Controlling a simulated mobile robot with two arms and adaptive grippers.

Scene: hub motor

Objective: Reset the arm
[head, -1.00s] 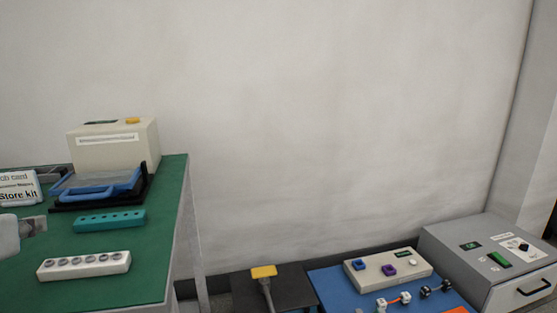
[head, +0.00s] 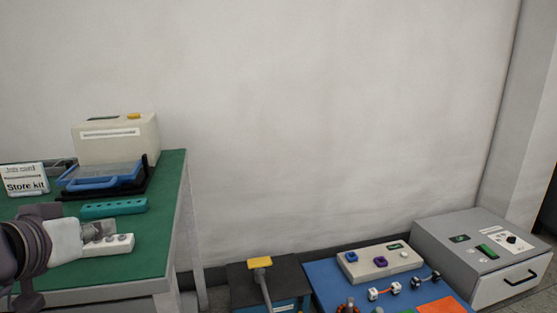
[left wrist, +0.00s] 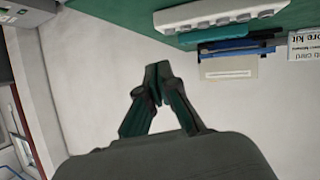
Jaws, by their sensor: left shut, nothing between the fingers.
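My left gripper (head: 103,232) comes in from the left in the head view, in front of the white block with round sockets (head: 124,243) on the green table (head: 160,225). In the left wrist view the left gripper (left wrist: 158,72) has its fingertips together with nothing between them, against the pale wall. The white block also shows at the top of that view (left wrist: 220,14), apart from the fingertips. My right gripper is not in view.
A teal strip (head: 114,208), a blue-handled case (head: 100,180), a cream box (head: 118,140) and a Store kit card (head: 25,180) are on the green table. Lower right are a blue bench (head: 328,285), a button panel (head: 380,261) and a grey cabinet (head: 470,250).

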